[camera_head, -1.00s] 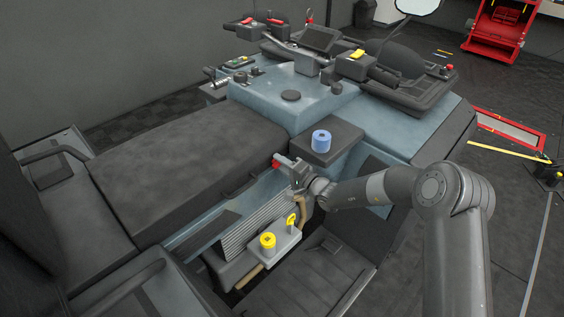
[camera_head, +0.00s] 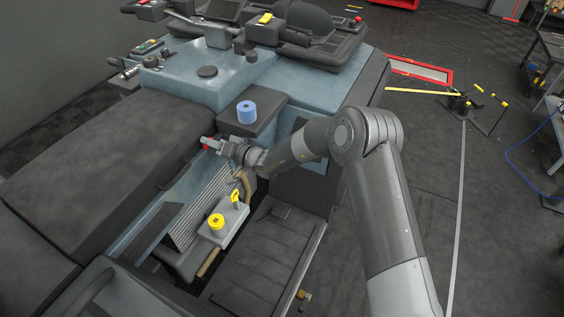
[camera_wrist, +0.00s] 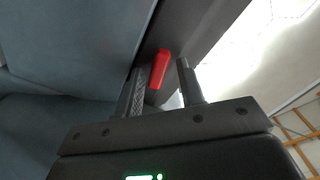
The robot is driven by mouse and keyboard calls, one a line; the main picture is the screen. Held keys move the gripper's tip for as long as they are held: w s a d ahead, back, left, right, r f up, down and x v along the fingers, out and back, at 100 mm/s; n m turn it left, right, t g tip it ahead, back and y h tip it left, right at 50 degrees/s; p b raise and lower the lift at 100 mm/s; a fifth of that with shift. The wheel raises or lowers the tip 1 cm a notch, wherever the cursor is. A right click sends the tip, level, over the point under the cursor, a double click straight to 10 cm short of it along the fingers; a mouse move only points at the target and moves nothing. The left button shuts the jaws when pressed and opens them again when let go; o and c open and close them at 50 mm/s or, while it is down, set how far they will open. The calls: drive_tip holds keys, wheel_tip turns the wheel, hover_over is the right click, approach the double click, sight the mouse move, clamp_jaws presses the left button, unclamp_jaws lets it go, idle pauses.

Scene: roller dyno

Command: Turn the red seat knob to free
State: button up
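The red seat knob (camera_wrist: 159,69) shows in the wrist view as a narrow red bar, set between and slightly beyond my fingertips. My gripper (camera_wrist: 161,72) is open, with one finger on each side of the knob. A gap shows between the knob and the right finger; the left finger is closer, and I cannot tell whether it touches. In the head view a bit of red (camera_head: 208,143) shows at the side of the dark seat, right at my gripper (camera_head: 212,145), which hides most of it.
The long dark seat (camera_head: 110,150) lies left of my gripper. A blue cylinder (camera_head: 247,112) stands on a dark block behind it. A grey box with a yellow knob (camera_head: 216,221) and a yellow key-like handle (camera_head: 235,197) is below. Open floor (camera_head: 420,200) lies to the right.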

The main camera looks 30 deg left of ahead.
drive_tip(key=s+d+r+m+g+h, duration=0.2)
drive_tip(key=d+r, duration=0.1)
drive_tip(key=d, duration=0.6)
drive_tip(key=s+d+r+m+g+h, duration=0.2)
drive_tip(key=d+r+m, duration=0.1)
drive_tip(key=d, duration=0.6)
drive_tip(key=s+d+r+m+g+h, duration=0.2)
drive_tip(key=d+r+m, duration=0.1)
drive_tip(key=d, duration=0.7)
drive_tip(key=shift+r+h, duration=0.2)
drive_tip(key=shift+h, duration=0.1)
idle(0.6)
drive_tip(key=w+a+f+n+t+y, duration=0.1)
drive_tip(key=a+n+y, duration=0.3)
drive_tip(key=a, duration=0.5)
drive_tip(key=shift+w+a+f+n, duration=0.3)
drive_tip(key=shift+w+f+n, duration=0.5)
drive_tip(key=shift+n, duration=0.4)
